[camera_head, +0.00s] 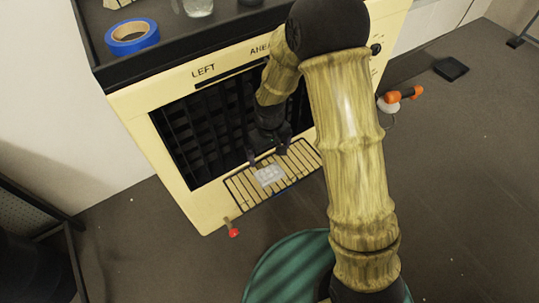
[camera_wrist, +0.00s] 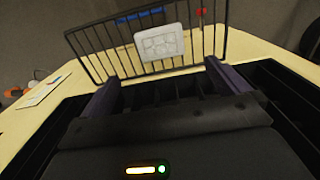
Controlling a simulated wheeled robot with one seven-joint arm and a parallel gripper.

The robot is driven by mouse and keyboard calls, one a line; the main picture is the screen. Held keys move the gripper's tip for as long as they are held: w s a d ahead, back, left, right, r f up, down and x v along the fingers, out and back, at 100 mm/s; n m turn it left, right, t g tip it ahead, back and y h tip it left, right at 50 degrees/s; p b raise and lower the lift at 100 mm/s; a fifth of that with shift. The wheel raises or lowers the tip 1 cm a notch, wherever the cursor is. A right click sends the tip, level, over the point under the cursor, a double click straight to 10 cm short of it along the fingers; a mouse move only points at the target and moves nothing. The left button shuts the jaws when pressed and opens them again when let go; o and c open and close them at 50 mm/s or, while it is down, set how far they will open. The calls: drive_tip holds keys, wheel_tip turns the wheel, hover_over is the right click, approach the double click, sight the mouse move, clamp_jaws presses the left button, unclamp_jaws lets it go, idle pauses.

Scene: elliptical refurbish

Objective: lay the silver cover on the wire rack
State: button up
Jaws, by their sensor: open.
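The silver cover (camera_head: 269,176) is a small, pale, flat square with raised shapes on its face. It lies on the wire rack (camera_head: 301,160), a dark barred grid at the front of the cream cabinet. The wrist view shows the cover (camera_wrist: 160,43) against the bars of the rack (camera_wrist: 98,48), inside its frame. My gripper (camera_head: 268,156) is just on the cabinet side of the cover. In the wrist view my gripper (camera_wrist: 163,78) has its two purple fingers wide apart with nothing between them. The fingers look clear of the cover.
The cream cabinet (camera_head: 200,210) has a dark slatted opening behind the rack. A red-tipped knob (camera_head: 234,232) and an orange-ended part (camera_head: 403,95) stick out at its sides. Blue tape (camera_head: 132,37) and a glass (camera_head: 198,7) sit on top. A green round thing (camera_head: 285,268) is in front.

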idle(0.7)
drive_tip(key=s+d+r+m+t, duration=0.1)
drive_tip(key=s+d+r+m, duration=0.2)
drive_tip(key=s+d+r, duration=0.2)
drive_tip(key=s+d+r+m+t, duration=0.1)
drive_tip(key=s+d+r+m, duration=0.2)
drive_tip(key=s+d+r, duration=0.3)
drive_tip(key=d+r, duration=0.2)
drive_tip(key=d, duration=0.3)
drive_tip(key=shift+r+m+t, duration=0.3)
drive_tip(key=shift+r+m, duration=0.05)
drive_tip(key=shift+m, duration=0.05)
drive_tip(key=shift+w, duration=0.1)
idle(1.3)
